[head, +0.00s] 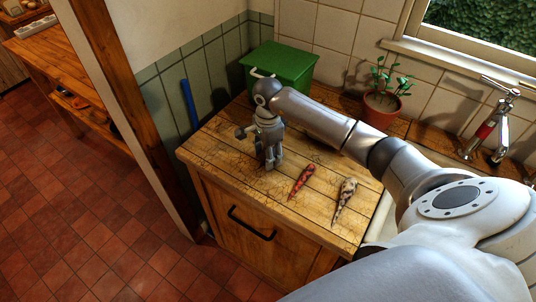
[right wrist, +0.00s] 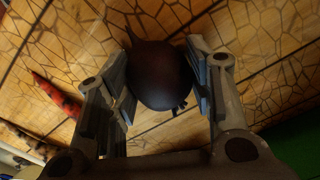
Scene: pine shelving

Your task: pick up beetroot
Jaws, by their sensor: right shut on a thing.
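The beetroot (right wrist: 160,78) is a dark purple, round root with a thin pointed tail, seen in the right wrist view. My right gripper (head: 272,163) points down over the wooden worktop (head: 235,178). In the right wrist view its two fingers (right wrist: 162,88) are shut on the beetroot, one on each side. In the head view the gripper hides the beetroot, and I cannot tell whether it touches the worktop. My left gripper is not in view.
A red mottled root (head: 301,182) and a pale, dark-spotted root (head: 345,198) lie right of the gripper. A green box (head: 280,66) and a potted plant (head: 383,103) stand at the back. The worktop's front left is clear.

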